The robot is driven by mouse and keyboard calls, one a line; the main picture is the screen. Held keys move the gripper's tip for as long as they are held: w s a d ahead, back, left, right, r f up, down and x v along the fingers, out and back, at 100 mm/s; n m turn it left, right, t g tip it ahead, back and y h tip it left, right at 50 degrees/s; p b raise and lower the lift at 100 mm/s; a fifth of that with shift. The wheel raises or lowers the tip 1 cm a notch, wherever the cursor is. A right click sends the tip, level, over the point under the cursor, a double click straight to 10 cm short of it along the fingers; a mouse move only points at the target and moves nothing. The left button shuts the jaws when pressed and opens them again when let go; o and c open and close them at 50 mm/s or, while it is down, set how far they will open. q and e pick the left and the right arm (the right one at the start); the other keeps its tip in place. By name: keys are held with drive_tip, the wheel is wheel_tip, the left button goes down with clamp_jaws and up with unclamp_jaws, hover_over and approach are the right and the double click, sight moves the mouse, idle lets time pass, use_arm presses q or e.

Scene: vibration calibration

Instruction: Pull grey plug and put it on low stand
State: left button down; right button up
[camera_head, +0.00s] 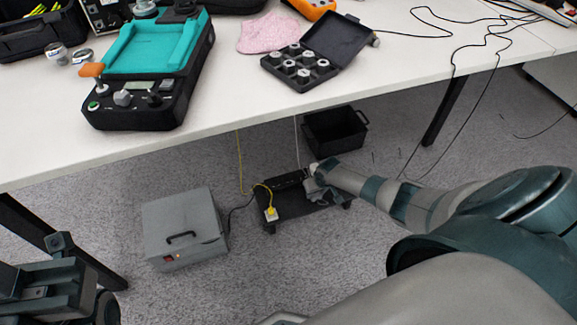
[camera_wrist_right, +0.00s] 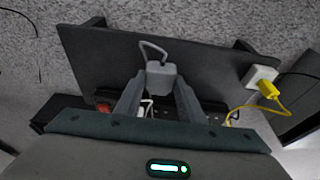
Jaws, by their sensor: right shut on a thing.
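The low stand (camera_head: 292,212) is a dark, flat board on the floor under the table; it fills much of the right wrist view (camera_wrist_right: 100,55). The grey plug (camera_wrist_right: 161,76), with a looped grey cable, is between the fingertips of my right gripper (camera_wrist_right: 158,88), which is shut on it. The plug shows over the board; whether it touches the board I cannot tell. In the head view my right gripper (camera_head: 314,186) is over the stand's right part and hides the plug. My left gripper (camera_head: 52,275) is at the lower left, away from the stand; its jaw opening is unclear.
A black power strip (camera_head: 285,181) lies along the stand's back edge. A yellow plug (camera_head: 271,211) sits on a white block at its front left. A grey box (camera_head: 184,228) stands left, a black bin (camera_head: 336,130) behind. The white table (camera_head: 240,108) overhangs the area.

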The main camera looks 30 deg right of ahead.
drive_tip(key=shift+f+b, duration=0.35)
drive_tip(key=shift+f, duration=0.25)
idle(0.7)
drive_tip(key=o, duration=1.1)
drive_tip(key=shift+r, duration=0.15)
drive_tip(key=shift+p+v, duration=2.4)
drive_tip(key=shift+p, duration=0.65)
drive_tip(key=shift+r, duration=0.1)
wheel_tip(320, 180, up, 16)
drive_tip(key=p, duration=0.7)
hover_over(316, 194)
drive_tip(key=s+a, duration=0.2)
drive_tip(key=s, duration=0.4)
drive_tip(key=shift+s+d+r, duration=0.1)
drive_tip(key=shift+d+r, duration=0.1)
drive_tip(key=shift+d, duration=0.05)
